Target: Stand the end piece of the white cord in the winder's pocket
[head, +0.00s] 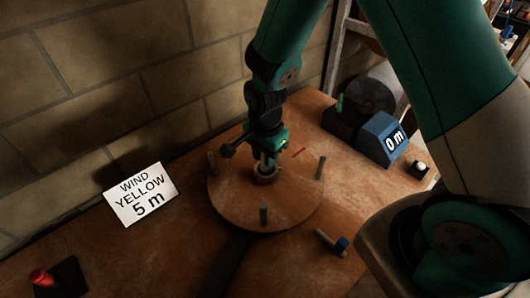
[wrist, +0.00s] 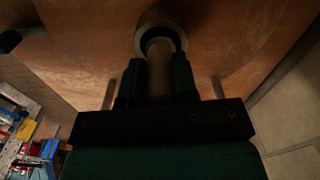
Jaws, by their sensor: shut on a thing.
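My gripper (head: 266,160) points straight down over the middle of the round brown winder disc (head: 290,208). Its fingers are shut on a pale grey-tan cylinder (wrist: 159,58), seen between them in the wrist view. The cylinder stands upright, in line with the ring-shaped pocket (head: 265,176) at the disc's centre. In the wrist view its far end appears within the pale rim of the pocket (wrist: 139,38). I cannot tell how deep it sits or whether it touches the bottom. No white cord can be made out.
Several upright pegs stand around the disc, one at the front (head: 263,214). A blue-ended piece (head: 341,245) lies right of the disc. A red piece (head: 41,277) is at lower left. A sign (head: 141,195) reads "WIND YELLOW 5 m"; a blue counter (head: 380,138) reads "0 m".

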